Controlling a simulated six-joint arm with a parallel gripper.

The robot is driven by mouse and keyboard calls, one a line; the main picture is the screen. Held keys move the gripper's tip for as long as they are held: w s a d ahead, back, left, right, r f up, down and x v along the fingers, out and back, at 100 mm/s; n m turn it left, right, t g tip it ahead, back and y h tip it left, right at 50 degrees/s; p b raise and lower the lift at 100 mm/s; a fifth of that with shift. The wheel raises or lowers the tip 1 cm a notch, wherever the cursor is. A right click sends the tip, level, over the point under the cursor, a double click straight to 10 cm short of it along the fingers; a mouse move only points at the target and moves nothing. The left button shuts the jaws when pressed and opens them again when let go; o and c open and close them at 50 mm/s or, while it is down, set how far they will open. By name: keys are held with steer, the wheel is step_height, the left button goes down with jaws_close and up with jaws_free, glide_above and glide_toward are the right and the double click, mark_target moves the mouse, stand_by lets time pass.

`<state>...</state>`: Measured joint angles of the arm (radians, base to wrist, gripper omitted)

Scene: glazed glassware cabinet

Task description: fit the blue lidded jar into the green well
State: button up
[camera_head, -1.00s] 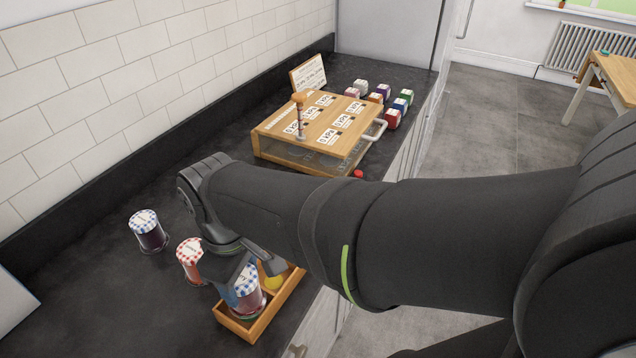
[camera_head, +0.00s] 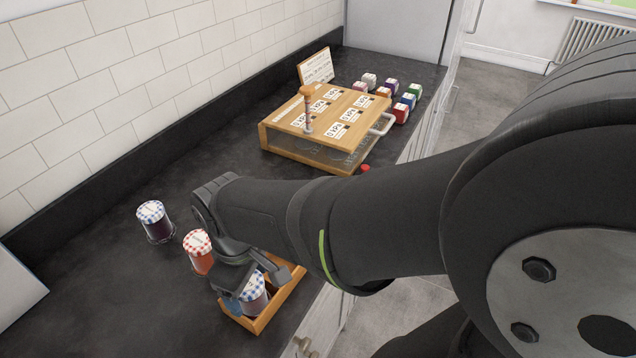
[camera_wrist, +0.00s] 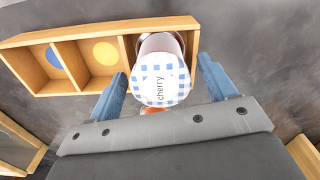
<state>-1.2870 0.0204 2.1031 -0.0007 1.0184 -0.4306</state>
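A jar with a blue-checked lid marked "cherry" (camera_wrist: 165,82) stands in the right-hand well of a wooden tray (camera_wrist: 90,32) in the wrist view. The head view also shows this jar (camera_head: 253,296) at the tray's near end. Its well's floor is hidden, so I see no green. The other wells have a blue disc (camera_wrist: 53,58) and a yellow disc (camera_wrist: 106,53) and look empty. My gripper (camera_wrist: 162,68) is open, one finger each side of the jar, with a gap at both. A second blue-checked jar (camera_head: 157,227), with dark contents, stands on the counter.
A red-checked jar (camera_head: 202,260) stands close behind my gripper. A wooden case with a glass front (camera_head: 318,148) and white handle (camera_head: 383,125) lies farther along the counter. The left counter is mostly clear.

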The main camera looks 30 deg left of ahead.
steer(key=shift+r, duration=0.1)
step_height(320, 180, up, 12)
stand_by(0.6)
steer(key=shift+f, duration=4.4)
steer(key=shift+f, duration=0.1)
